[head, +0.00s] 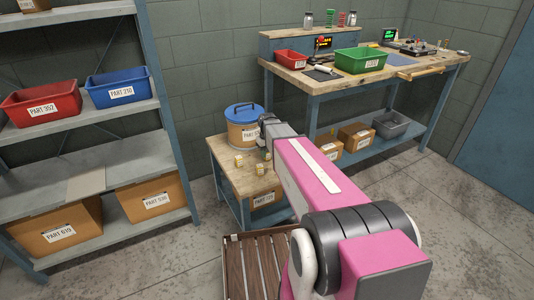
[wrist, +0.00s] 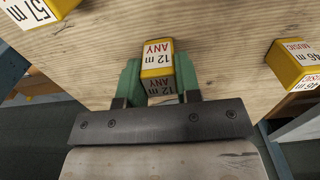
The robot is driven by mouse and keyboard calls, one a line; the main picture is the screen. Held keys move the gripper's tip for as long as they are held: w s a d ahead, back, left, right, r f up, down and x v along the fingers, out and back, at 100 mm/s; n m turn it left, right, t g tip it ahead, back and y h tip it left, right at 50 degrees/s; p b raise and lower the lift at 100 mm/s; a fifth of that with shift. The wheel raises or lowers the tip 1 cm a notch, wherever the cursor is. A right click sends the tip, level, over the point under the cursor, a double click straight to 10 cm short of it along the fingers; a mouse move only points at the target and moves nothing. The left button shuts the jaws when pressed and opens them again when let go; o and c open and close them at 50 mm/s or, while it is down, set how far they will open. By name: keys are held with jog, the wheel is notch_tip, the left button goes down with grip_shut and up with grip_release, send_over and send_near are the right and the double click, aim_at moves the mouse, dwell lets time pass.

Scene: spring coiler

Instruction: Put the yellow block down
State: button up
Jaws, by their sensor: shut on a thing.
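My gripper (wrist: 158,80) has green fingers and is shut on a yellow block (wrist: 157,58) with a white label reading "12 m ANY". The block is over the small wooden table (wrist: 220,50); I cannot tell whether it touches the top. Another yellow block (wrist: 35,8), labelled "57 m", is at the upper left of the wrist view. A third, labelled "46 m MUSIC" (wrist: 293,62), is at the right near the table edge. In the head view, yellow blocks (head: 238,160) show on the small table (head: 228,150), and my arm partly hides the gripper.
A tan bucket with a blue lid (head: 243,113) stands at the back of the small table. A shelf (head: 60,140) with bins is at the left, a workbench (head: 420,75) behind right. A slatted wooden pallet (head: 258,270) lies on the floor in front.

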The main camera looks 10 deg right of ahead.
jog(key=shift+f, duration=0.15)
jog(key=o, duration=0.9)
notch_tip(320, 180, up, 12)
jog(key=s+f+m, duration=0.1)
jog(key=s+f, duration=0.2)
jog(key=s, duration=0.4)
jog(key=s+f+m, duration=0.1)
jog(key=s+f, duration=0.2)
jog(key=s, duration=0.4)
jog(key=s+f+m, duration=0.1)
jog(key=s+f, duration=0.2)
jog(key=s, duration=0.4)
jog(key=shift+s+d+f+m, duration=0.1)
jog(key=shift+s+m, duration=0.1)
jog(key=shift+m, duration=0.1)
